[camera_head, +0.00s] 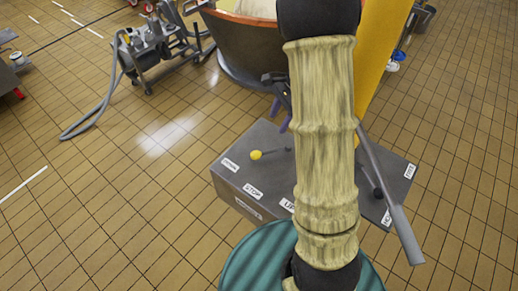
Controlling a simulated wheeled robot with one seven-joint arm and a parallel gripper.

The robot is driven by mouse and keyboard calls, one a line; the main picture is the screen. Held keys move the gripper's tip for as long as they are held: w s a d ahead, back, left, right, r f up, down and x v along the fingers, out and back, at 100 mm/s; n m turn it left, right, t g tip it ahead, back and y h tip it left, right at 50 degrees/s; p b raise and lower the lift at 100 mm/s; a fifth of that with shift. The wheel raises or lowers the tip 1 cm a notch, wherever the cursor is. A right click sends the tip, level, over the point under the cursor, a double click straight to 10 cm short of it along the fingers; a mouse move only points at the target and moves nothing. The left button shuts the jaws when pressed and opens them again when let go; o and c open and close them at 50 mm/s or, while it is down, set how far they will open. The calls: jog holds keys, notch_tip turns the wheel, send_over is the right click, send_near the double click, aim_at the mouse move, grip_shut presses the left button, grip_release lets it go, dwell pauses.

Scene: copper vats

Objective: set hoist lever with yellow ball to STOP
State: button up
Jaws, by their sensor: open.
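The hoist lever's yellow ball (256,155) is on the left part of a grey control box (222,185). Its thin dark rod runs right from the ball to a pivot near my arm. The lever points left, towards the far-left label (230,164), whose text is too small to read surely. The STOP label (253,191) is nearer the front edge, with the UP label (288,205) to its right. My gripper (281,116) shows dark with purple fingers, open, above and beyond the ball and apart from it. My arm hides the box's middle and part of the gripper.
A second lever with a black ball (377,193) is at the box's right, by a FREE label (410,171). A copper vat (238,38) and a yellow beam (385,45) stand behind. A pump (148,55) with a hose is at upper left. Tiled floor left is clear.

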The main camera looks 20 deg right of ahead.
jog(key=shift+w+d+m+y, duration=0.3)
jog(key=shift+w+m, duration=0.4)
jog(key=shift+w, duration=0.05)
jog(key=p, duration=0.4)
send_near(259, 152)
jog(key=x, duration=0.9)
jog(key=shift+a+f, duration=0.2)
jog(key=shift+f, duration=0.1)
grip_shut()
